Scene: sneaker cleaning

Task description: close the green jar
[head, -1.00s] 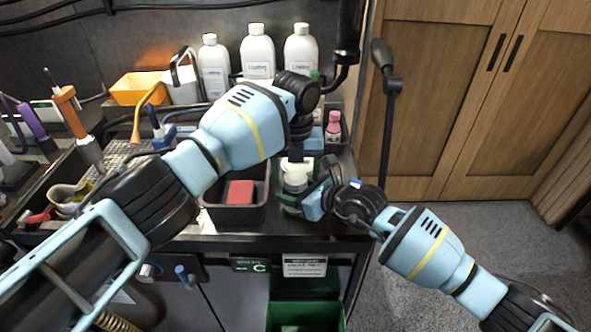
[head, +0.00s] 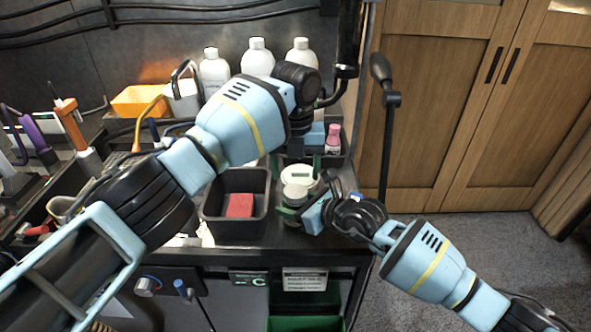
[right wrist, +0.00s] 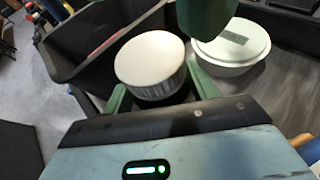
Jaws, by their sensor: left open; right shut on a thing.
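The jar (head: 293,197) stands at the front right of the bench, with a pale ribbed lid on top. In the right wrist view the lid (right wrist: 150,58) sits level over the dark jar body; I cannot tell how tightly it is on. My right gripper (head: 296,211) is shut around the jar body from the right, with green fingers on both sides in its wrist view. My left gripper (head: 304,158) is open above and behind the jar, its fingers partly hidden. A green finger at the top of the wrist view (right wrist: 207,22) seems to be its own.
A round white container (head: 299,174) with a grey-green patch is right behind the jar. A black bin (head: 212,222) with a red block (head: 240,205) stands to the left. A pink bottle (head: 333,138) and white bottles (head: 257,58) are farther back.

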